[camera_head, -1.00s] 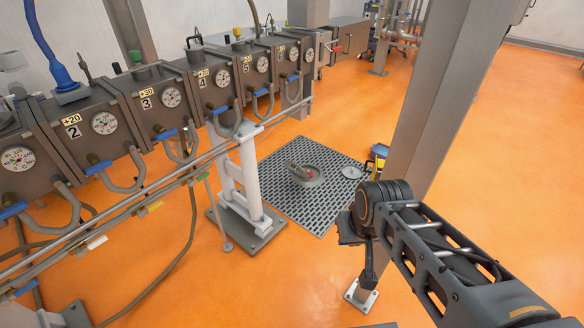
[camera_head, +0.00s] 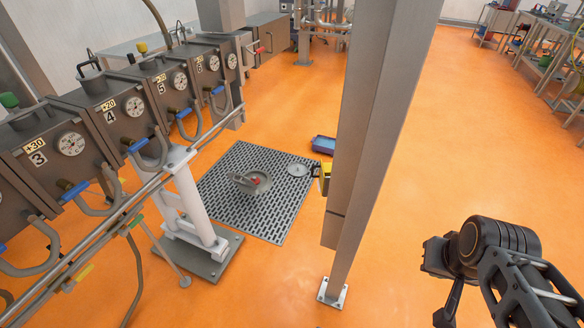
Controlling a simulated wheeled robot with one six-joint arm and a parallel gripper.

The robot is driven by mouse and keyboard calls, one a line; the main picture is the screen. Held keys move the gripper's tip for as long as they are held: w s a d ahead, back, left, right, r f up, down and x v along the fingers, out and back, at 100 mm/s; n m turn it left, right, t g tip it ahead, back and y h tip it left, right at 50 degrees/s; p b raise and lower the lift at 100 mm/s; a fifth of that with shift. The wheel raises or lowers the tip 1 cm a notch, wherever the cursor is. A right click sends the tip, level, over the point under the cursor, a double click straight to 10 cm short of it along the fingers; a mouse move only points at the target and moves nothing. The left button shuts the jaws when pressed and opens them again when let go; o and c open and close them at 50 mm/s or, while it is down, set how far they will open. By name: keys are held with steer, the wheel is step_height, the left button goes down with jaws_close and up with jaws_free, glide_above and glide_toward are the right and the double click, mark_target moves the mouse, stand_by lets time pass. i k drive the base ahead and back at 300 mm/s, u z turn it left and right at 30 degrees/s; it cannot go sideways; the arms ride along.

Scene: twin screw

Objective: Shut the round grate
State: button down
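A dark perforated floor panel (camera_head: 222,195) lies on the orange floor left of the pillar. On it is a round grey basin-like opening (camera_head: 262,186) with a small red and grey object at its middle. A lighter round grate-like disc (camera_head: 298,169) sits to its right at the panel's edge. I cannot tell which round piece is the grate, or whether it is hinged. My gripper (camera_head: 441,285) is at the lower right, well away from the panel and across the pillar from it.
A thick grey pillar (camera_head: 375,130) stands between my arm and the panel, with a yellow box (camera_head: 325,178) on its left side. Gauge boxes (camera_head: 120,112) and pipes line the left. A blue bin (camera_head: 323,144) sits behind. The floor at right is open.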

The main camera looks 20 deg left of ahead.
mark_target(241, 184)
steer(key=z, duration=0.7)
steer(key=i, duration=3.6)
steer(key=u, duration=3.5)
steer(key=i, duration=2.95)
steer(key=u, duration=1.95)
